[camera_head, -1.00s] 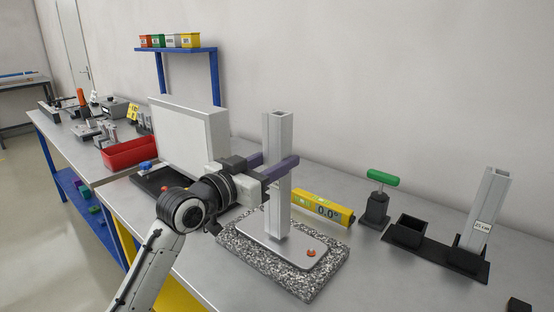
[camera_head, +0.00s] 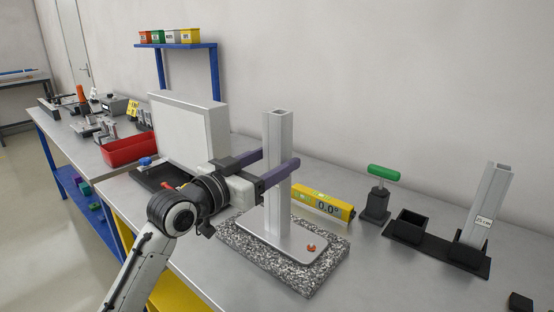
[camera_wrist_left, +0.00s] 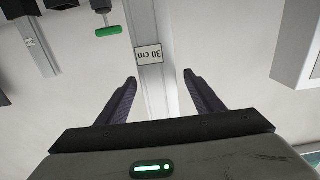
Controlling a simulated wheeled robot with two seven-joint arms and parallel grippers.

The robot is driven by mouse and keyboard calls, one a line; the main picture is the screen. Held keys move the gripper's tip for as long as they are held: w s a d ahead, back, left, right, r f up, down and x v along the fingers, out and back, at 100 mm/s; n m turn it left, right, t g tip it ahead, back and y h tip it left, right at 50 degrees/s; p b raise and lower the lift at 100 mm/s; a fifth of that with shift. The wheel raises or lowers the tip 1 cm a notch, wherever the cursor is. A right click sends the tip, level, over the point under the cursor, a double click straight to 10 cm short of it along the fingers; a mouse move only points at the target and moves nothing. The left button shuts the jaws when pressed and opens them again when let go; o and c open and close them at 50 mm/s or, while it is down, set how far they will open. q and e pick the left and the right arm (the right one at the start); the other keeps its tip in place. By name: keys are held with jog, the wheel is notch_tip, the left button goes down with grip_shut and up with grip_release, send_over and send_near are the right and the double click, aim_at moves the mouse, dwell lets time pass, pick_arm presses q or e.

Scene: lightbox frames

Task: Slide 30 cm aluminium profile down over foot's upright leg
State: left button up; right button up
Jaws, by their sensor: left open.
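The 30 cm aluminium profile (camera_head: 278,205) stands upright on the foot's pale base plate (camera_head: 296,250). Its lower end meets the plate, and the foot's upright leg is hidden from sight. My left gripper (camera_head: 279,158) is open, with one purple finger on each side of the profile's upper half. In the left wrist view the "30 cm" label (camera_wrist_left: 149,54) shows on the profile, with visible gaps between it and both open fingers (camera_wrist_left: 160,80). My right gripper is out of view.
The foot rests on a speckled granite slab (camera_head: 315,283). A yellow digital level (camera_head: 323,203) lies behind it. A green-handled tool (camera_head: 378,195) and a black holder (camera_head: 437,246) with a shorter profile (camera_head: 487,200) stand at right. A white panel (camera_head: 190,135) stands behind my arm.

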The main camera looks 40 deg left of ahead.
pick_arm(q)
jog(key=s+b, duration=0.1)
jog(key=s, duration=0.7)
jog(key=shift+s+a, duration=0.3)
jog(key=shift+s, duration=0.05)
